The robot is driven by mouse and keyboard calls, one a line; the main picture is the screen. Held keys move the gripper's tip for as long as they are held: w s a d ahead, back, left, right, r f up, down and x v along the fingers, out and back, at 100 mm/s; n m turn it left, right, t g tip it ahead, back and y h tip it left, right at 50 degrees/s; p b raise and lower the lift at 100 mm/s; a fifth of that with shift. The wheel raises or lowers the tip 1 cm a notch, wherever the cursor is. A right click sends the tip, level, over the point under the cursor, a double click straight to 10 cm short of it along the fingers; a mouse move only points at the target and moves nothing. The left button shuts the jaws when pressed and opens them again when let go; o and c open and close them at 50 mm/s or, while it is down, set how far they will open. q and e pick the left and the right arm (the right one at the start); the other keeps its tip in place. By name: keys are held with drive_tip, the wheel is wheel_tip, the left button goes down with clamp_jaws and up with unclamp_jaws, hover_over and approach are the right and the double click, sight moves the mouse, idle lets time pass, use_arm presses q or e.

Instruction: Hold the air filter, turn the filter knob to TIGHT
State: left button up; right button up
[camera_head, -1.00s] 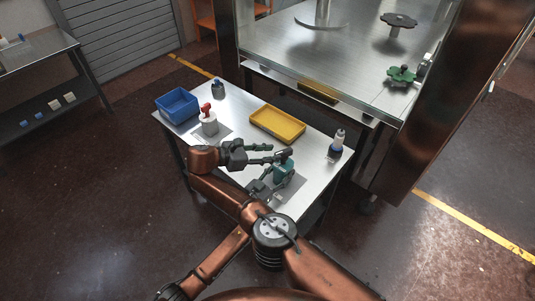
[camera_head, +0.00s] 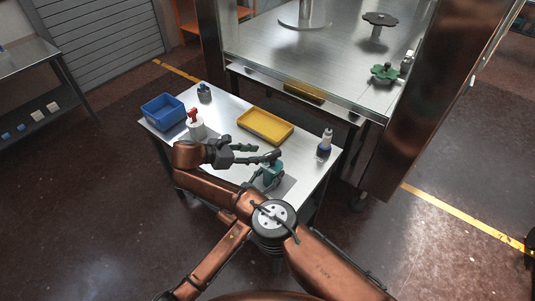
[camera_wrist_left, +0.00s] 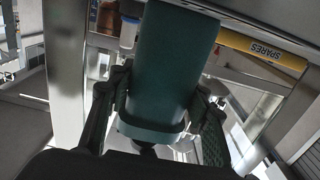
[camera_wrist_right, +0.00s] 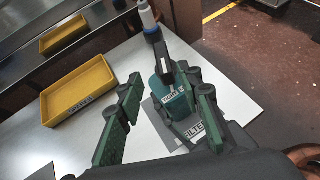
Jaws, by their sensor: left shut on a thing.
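The air filter, a teal body (camera_head: 271,177), is near the front right of the table. My left gripper (camera_head: 250,187) is mostly hidden by my arm in the head view. In the left wrist view its fingers (camera_wrist_left: 157,105) are shut on the teal filter (camera_wrist_left: 170,65), one on each side. My right gripper (camera_head: 274,155) is open beside the top of the filter. In the right wrist view its fingers (camera_wrist_right: 160,85) are spread, with the filter (camera_wrist_right: 180,105) beyond them. A dark bar-like piece, apparently the knob (camera_wrist_right: 162,58), stands on top, with a label reading TIGHT below it.
A yellow tray (camera_head: 243,123) marked SPARES lies behind the grippers. A grey mat (camera_wrist_right: 151,112) lies below the filter. A large metal machine borders the back.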

sight(273, 153)
wheel_tip(273, 153, up, 6)
drive_tip(key=s+f+g+y, duration=0.1)
drive_tip(key=y, duration=0.2)
drive_tip(key=x, duration=1.1)
drive_tip(key=shift+s, duration=0.2)
clamp_jaws()
